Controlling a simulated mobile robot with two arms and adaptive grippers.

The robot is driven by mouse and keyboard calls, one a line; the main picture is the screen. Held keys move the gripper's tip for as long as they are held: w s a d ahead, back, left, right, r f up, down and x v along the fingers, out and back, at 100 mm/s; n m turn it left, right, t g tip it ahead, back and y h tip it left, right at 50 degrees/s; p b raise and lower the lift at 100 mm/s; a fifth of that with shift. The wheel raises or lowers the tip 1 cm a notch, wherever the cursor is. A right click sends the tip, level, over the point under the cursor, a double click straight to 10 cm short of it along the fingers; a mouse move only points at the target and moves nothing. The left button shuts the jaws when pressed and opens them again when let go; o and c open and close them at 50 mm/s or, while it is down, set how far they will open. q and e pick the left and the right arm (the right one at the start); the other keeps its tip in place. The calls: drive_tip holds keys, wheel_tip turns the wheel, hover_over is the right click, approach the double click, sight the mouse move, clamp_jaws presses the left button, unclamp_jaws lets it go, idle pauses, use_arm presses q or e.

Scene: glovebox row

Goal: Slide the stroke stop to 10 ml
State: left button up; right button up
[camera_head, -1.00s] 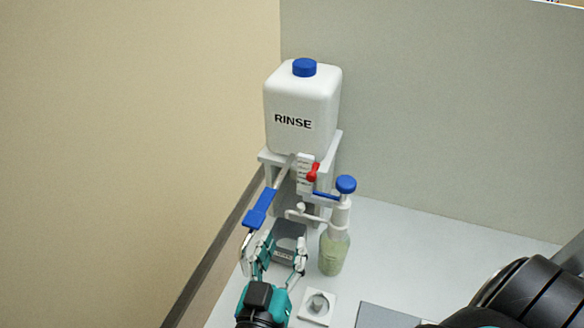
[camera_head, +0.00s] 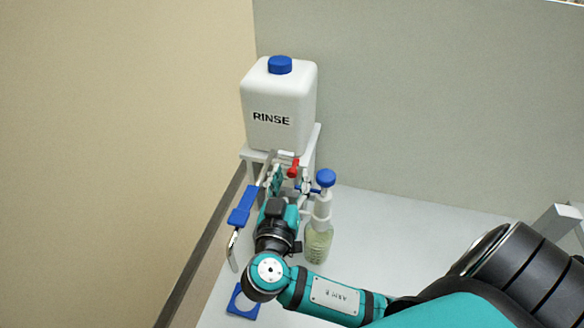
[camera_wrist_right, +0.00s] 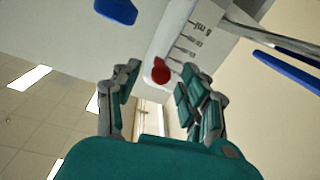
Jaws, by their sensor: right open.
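The red stroke stop (camera_head: 293,168) sits on the white scale plate in front of the RINSE container's stand. My right gripper (camera_head: 284,184) is open just below and in front of the stop. In the wrist view the fingers of the right gripper (camera_wrist_right: 160,82) stand either side of the knob, with gaps visible. My left gripper is out of view.
The white RINSE container (camera_head: 280,105) stands on its white stand. A blue-capped dispenser bottle (camera_head: 319,242) is close on the right of my gripper. A blue-handled tool (camera_head: 243,205) is on the left. A blue square piece (camera_head: 242,303) lies at the front.

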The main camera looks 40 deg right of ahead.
drive_tip(key=shift+x, duration=1.15)
drive_tip(key=shift+a, duration=0.1)
clamp_jaws()
